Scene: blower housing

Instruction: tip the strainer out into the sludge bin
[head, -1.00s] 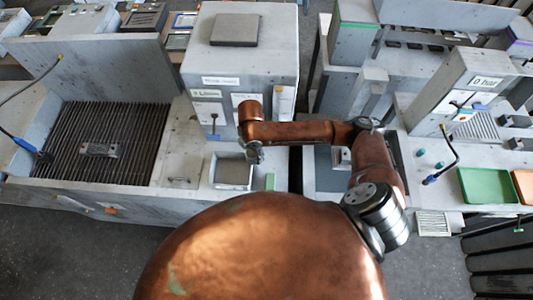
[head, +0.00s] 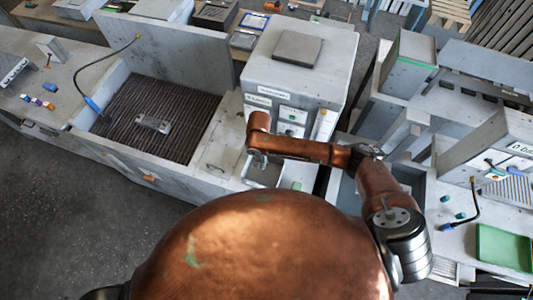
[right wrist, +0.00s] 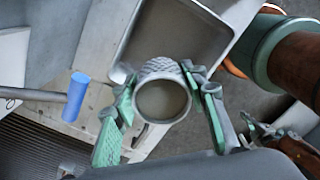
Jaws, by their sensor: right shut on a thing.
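The strainer (right wrist: 163,92) is a round cup with a knurled grey rim and a beige-grey inside. It sits between the green-padded fingers of my right gripper (right wrist: 168,108), which is shut on it. Its round opening faces the wrist camera; I cannot tell whether sludge is in it. In the head view my right gripper (head: 257,159) is small and hangs at the near side of a square grey bin (head: 277,172), partly covering it. The bin, probably the sludge bin, lies just beyond the strainer in the right wrist view (right wrist: 202,52). Something like my left gripper (right wrist: 268,132) shows there, unclear.
A slatted grate basin (head: 185,105) with a metal block (head: 152,124) lies left of the bin. A blue-ended hose (head: 93,104) hangs at its left edge; a blue cylinder (right wrist: 76,96) shows near the strainer. A tall grey cabinet (head: 295,65) stands behind the bin.

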